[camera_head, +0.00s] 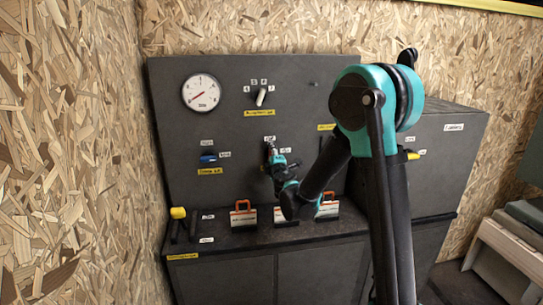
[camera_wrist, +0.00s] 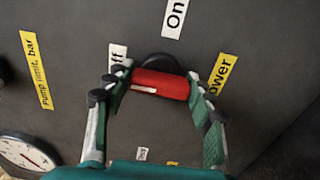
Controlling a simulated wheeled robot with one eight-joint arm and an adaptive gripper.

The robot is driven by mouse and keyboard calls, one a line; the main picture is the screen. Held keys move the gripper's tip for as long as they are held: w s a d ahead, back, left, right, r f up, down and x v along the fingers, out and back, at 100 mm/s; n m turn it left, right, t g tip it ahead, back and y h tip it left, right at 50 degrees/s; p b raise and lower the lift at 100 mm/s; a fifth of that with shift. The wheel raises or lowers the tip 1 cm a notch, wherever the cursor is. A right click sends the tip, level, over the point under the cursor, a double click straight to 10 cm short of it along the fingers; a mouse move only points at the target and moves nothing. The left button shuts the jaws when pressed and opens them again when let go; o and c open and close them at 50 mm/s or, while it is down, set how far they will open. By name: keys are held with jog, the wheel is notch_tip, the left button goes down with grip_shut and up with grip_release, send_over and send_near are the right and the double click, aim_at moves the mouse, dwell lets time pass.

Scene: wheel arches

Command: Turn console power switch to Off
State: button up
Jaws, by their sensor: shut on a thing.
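The power switch is a red handle (camera_wrist: 160,84) on a dark round base, on the grey console panel. It lies nearly crosswise between my fingers in the wrist view, with a pale mark toward its left end. The "On" label (camera_wrist: 175,18) is above it, the partly covered "Off" label (camera_wrist: 117,56) is at its left, and the yellow "Power" label (camera_wrist: 218,73) is at its right. My gripper (camera_wrist: 158,79) has a finger at each end of the handle and is shut on it. In the head view, my gripper (camera_head: 270,150) reaches the panel and hides the switch.
The console panel (camera_head: 225,110) also carries a round gauge (camera_head: 202,93), an upper selector knob (camera_head: 261,96) and a blue switch (camera_head: 209,158). A chipboard wall (camera_head: 75,150) is at left.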

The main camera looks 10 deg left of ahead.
dwell(0.5)
jog(key=o, duration=1.2)
jog(key=shift+c, duration=0.2)
jog(key=v, duration=1.2)
jog(key=s+d+f+m+g+h, duration=0.25)
jog(key=d+m, duration=0.25)
jog(key=d, duration=0.3)
jog(key=s+d+f+m+g+h, duration=0.1)
jog(key=s+d+f+m+h, duration=0.25)
jog(key=d, duration=0.55)
jog(key=s+d+f+m+g+h, duration=0.25)
jog(key=d+m, duration=0.25)
jog(key=d, duration=0.3)
jog(key=s+f+m+g+y, duration=0.1)
jog(key=s+f+m+g, duration=0.1)
jog(key=s, duration=0.4)
jog(key=s+f+m+g+y, duration=0.1)
jog(key=s+f+m+g, duration=0.1)
jog(key=s+f, duration=0.3)
jog(key=s+d+f+m+g+y, duration=0.1)
jog(key=s+f+m+g, duration=0.2)
jog(key=s, duration=0.5)
jog(key=shift+f+m, duration=0.3)
jog(key=shift+m, duration=0.05)
